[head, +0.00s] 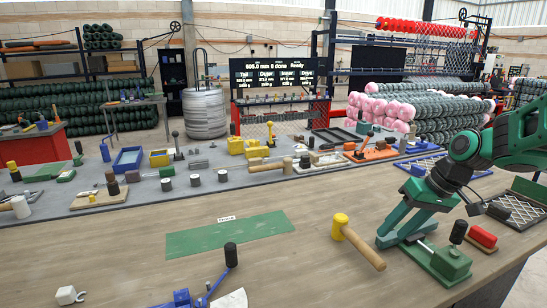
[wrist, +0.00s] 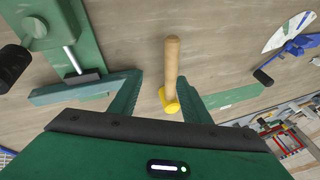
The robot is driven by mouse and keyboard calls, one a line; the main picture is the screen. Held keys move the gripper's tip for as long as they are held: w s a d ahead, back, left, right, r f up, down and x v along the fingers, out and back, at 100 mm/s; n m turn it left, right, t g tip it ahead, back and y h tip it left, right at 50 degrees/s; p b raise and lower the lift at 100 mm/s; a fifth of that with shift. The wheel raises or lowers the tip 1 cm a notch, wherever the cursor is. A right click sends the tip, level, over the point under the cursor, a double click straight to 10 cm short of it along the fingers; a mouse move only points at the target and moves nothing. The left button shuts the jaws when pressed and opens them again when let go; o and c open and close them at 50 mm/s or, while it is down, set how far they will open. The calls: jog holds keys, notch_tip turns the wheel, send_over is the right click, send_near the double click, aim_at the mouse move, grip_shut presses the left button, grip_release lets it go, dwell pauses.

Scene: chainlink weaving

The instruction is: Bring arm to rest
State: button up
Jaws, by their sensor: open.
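My gripper (head: 394,238) is at the right of the wooden table in the head view, at the end of my green arm (head: 480,150). It is open, and nothing is held in it. A mallet with a yellow head (head: 341,227) and wooden handle lies on the table just left of my gripper. In the wrist view the mallet (wrist: 171,62) appears between the spread fingers (wrist: 160,80), with its yellow head nearer the palm. How high the fingers are above the table is hard to tell.
A green block tool with a black knob (head: 450,262) stands close to my gripper's right. A red block (head: 482,237) lies beyond it. A green mat (head: 228,235) lies left on the table (head: 300,275). The grey bench (head: 235,185) behind holds several tools.

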jog(key=s+d+m+g+h, duration=0.1)
jog(key=s+d+m, duration=0.1)
jog(key=s, duration=0.6)
jog(key=s+d+f+m+g+h, duration=0.1)
jog(key=s+d+m, duration=0.2)
jog(key=s, duration=0.6)
jog(key=s+d+f+m+g+h, duration=0.1)
jog(key=s+d+m, duration=0.1)
jog(key=s, duration=0.6)
jog(key=shift+s+d+m+h, duration=0.25)
jog(key=shift+s+m+h, duration=0.05)
jog(key=shift+s, duration=0.1)
jog(key=shift+w+f, duration=0.25)
jog(key=shift+w, duration=0.4)
